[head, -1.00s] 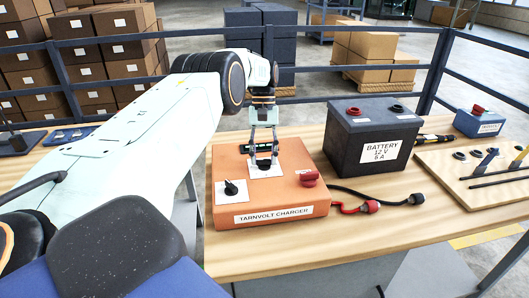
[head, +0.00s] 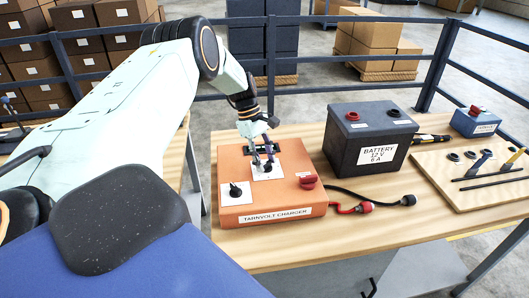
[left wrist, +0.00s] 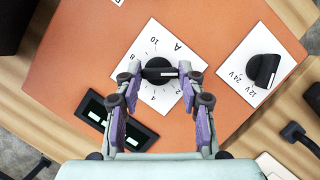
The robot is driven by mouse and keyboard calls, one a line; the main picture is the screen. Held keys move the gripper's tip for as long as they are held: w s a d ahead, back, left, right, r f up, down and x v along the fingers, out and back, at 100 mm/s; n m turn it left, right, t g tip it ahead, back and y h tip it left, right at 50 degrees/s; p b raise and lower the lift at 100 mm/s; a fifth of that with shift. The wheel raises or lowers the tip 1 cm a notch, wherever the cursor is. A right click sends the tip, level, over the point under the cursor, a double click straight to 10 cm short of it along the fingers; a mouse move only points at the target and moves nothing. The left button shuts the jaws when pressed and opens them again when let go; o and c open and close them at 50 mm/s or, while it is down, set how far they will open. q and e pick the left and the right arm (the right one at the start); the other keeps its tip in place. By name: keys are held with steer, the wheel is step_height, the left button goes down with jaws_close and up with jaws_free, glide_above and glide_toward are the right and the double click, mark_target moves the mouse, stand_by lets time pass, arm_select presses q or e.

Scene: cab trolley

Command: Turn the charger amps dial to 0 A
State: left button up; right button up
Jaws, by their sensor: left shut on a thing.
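The orange Tarnvolt charger (head: 290,160) lies on the wooden table. Its amps dial, a black knob on a white scale plate (left wrist: 178,38), sits near the middle of its top. My left gripper (head: 266,166) reaches down to it, tilted, and is shut on the amps dial (left wrist: 158,70), one finger on each side. My right gripper is not in view.
A second dial (head: 235,190), marked 12V and 24V, and a red knob (head: 308,182) are also on the charger. A display (left wrist: 118,120) lies beside the amps dial. A dark battery (head: 370,138) stands to the right. Red and black cables lie in front.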

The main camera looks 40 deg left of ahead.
arm_select(q)
steer(key=shift+s+d+n+p, duration=0.2)
steer(key=shift+n+p, duration=0.2)
steer(key=shift+n, duration=0.2)
steer(key=shift+f, duration=0.1)
steer(key=o, duration=1.2)
steer(key=shift+w+t, duration=0.15)
steer(key=shift+t, duration=0.15)
steer(key=shift+c, duration=0.2)
steer(key=shift+a, duration=0.1)
steer(key=shift+r, duration=0.2)
steer(key=shift+a+r, duration=0.2)
steer(key=shift+r, duration=0.1)
steer(key=v, duration=1.1)
steer(key=shift+r, duration=0.1)
